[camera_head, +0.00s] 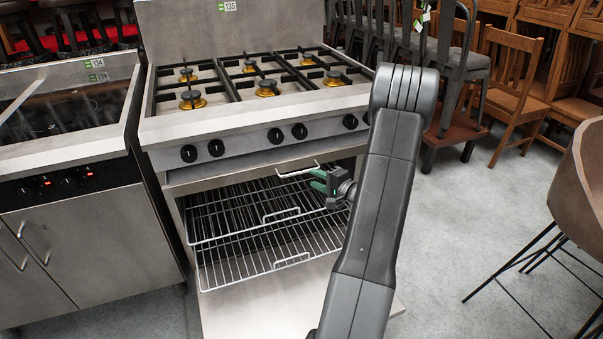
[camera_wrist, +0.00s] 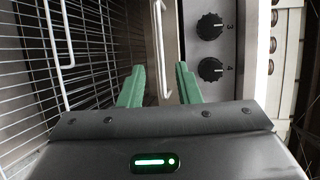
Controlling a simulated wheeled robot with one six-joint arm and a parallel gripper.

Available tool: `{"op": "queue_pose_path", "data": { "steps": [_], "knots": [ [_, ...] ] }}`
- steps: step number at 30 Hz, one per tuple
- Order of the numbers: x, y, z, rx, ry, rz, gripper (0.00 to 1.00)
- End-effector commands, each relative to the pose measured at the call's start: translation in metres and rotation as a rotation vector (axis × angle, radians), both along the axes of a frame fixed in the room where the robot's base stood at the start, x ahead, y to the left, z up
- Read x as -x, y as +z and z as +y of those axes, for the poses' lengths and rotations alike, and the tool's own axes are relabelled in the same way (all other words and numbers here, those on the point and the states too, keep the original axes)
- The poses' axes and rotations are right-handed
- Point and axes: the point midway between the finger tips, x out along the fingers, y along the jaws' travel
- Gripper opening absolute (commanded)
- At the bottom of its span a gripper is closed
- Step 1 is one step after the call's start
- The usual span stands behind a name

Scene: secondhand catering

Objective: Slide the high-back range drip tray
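The high-back range (camera_head: 265,115) has a row of black knobs. Below them runs the steel drip tray front (camera_head: 225,178), with a thin white bar handle (camera_head: 297,173). In the wrist view the tray front (camera_wrist: 172,35) runs beside the knob panel, and its handle (camera_wrist: 157,30) reaches down between my fingers. My gripper (camera_head: 317,180) is at the right part of the tray front. In the wrist view its green fingers (camera_wrist: 161,72) are apart, one on each side of the handle, with gaps visible. The tray appears to be in. Its inside is hidden.
Below the tray, the oven is open, with wire racks (camera_head: 265,250) and their white handles (camera_head: 282,213) close to my gripper. A steel unit (camera_head: 95,235) stands at the left. Stacked chairs (camera_head: 520,75) stand at the back right.

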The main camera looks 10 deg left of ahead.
Motion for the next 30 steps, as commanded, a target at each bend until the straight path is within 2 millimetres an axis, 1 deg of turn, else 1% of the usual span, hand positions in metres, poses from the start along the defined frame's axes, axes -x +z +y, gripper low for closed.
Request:
{"op": "queue_pose_path", "data": {
  "steps": [1, 3, 6, 10, 16, 24, 25, 29, 30],
  "knots": [
    [-0.006, -0.002, 0.011, 0.000, 0.005, -0.001, 0.30],
    [-0.014, -0.005, 0.023, 0.000, 0.004, 0.000, 0.30],
    [-0.024, -0.008, 0.039, 0.000, 0.004, 0.000, 0.30],
    [-0.034, -0.011, 0.054, 0.000, 0.003, 0.000, 0.30],
    [-0.041, -0.014, 0.064, 0.000, 0.001, 0.000, 0.30],
    [-0.042, -0.014, 0.065, 0.000, 0.001, 0.000, 0.30],
    [-0.042, -0.014, 0.065, 0.000, 0.001, 0.000, 0.26],
    [-0.042, -0.014, 0.065, 0.000, 0.001, 0.000, 0.01],
    [-0.042, -0.014, 0.065, 0.000, 0.001, 0.000, 0.00]
  ]
}}
